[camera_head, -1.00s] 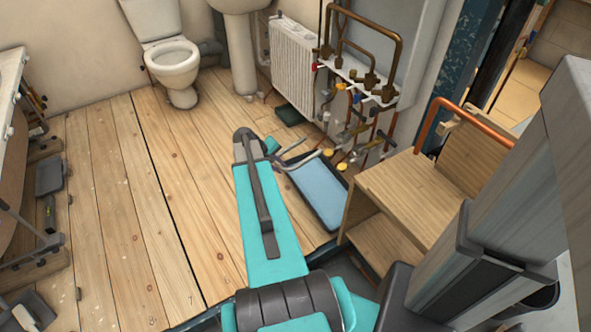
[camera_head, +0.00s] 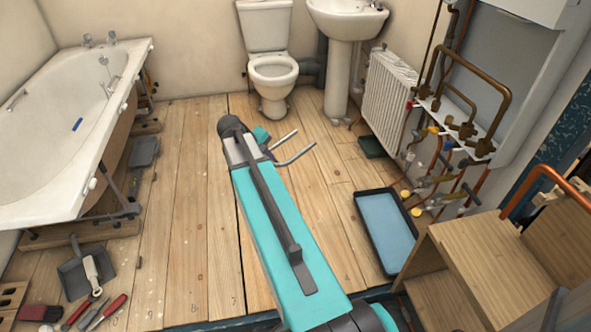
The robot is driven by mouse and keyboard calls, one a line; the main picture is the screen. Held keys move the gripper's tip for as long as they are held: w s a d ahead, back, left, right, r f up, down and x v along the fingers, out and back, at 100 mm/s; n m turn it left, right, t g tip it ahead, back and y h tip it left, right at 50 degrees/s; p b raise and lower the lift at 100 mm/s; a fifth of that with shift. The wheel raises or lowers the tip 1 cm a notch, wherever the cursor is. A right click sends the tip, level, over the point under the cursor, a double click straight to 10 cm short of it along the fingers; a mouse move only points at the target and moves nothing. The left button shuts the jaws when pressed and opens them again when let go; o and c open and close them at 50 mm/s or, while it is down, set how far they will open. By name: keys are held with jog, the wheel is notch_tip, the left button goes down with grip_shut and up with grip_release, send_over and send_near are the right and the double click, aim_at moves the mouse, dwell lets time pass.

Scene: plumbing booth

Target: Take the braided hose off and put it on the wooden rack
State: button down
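My gripper (camera_head: 291,147) is at the end of my teal arm, in mid-view over the floorboards. Its two grey fingers stand apart with nothing between them. A cluster of pipes and valves (camera_head: 436,182) is to its right, below the boiler, well apart from the fingers. A greyish fitting there may be the braided hose, but it is too small to tell. A wooden stepped unit (camera_head: 483,240), likely the wooden rack, stands at the lower right, with an orange copper pipe (camera_head: 545,172) at its top. Its right side is cut off by the frame.
A blue tray (camera_head: 386,230) lies on the floor below the pipes. A white radiator (camera_head: 388,100), basin (camera_head: 345,22) and toilet (camera_head: 272,75) line the back. A bathtub (camera_head: 75,130) is at left, with a dustpan (camera_head: 85,272) and hand tools in front. The middle floor is clear.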

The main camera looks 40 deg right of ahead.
jog(key=w+a+r+n+t, duration=0.1)
jog(key=a+r, duration=0.5)
jog(key=a, duration=0.6)
jog(key=w+a+r+n+t, duration=0.1)
jog(key=w+a+r+n, duration=0.2)
jog(key=a, duration=0.9)
jog(key=w+a+r+n+t+y, duration=0.1)
jog(key=w+a+r+n, duration=0.1)
jog(key=a+r, duration=0.7)
jog(key=a, duration=0.3)
jog(key=shift+r, duration=0.1)
jog(key=shift+d, duration=0.9)
jog(key=shift+s, duration=0.1)
